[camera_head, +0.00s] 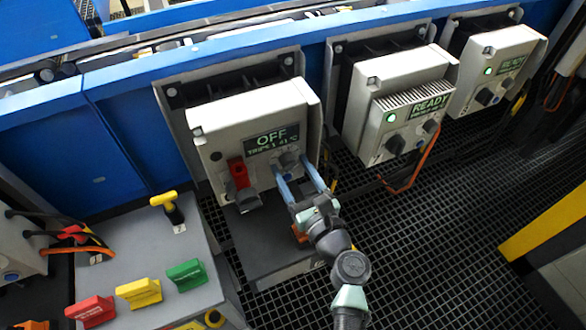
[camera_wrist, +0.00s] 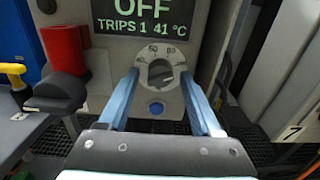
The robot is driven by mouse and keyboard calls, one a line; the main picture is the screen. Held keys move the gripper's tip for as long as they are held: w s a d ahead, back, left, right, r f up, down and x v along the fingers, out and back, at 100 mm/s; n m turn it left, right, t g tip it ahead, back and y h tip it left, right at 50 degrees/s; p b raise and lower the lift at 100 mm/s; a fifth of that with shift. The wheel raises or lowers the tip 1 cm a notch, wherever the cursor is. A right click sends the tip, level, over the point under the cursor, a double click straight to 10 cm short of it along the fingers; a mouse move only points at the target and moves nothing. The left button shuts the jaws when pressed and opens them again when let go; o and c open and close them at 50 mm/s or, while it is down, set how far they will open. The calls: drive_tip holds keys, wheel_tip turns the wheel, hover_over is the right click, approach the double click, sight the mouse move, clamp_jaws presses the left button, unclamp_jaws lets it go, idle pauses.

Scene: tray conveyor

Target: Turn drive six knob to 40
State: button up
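The nearest drive box (camera_head: 235,125) has a display (camera_head: 271,140) reading OFF, TRIPS 1, 41 °C. Below the display is a dark knob (camera_wrist: 160,74) on a pale round dial with printed numbers; it is small in the head view (camera_head: 287,160). The digits and exact pointer setting are hard to read. My gripper (camera_wrist: 159,80) is open, with one blue finger on each side of the dial and a gap to the knob. In the head view its fingertips (camera_head: 291,165) reach the box front. Whether they touch the face I cannot tell.
A red switch block (camera_head: 239,173) with a dark handle sits left of the knob, and a blue button (camera_wrist: 156,109) below it. Two drive boxes showing READY (camera_head: 408,105) stand to the right. A grey stand (camera_head: 165,255) with coloured blocks is at lower left.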

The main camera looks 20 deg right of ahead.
clamp_jaws()
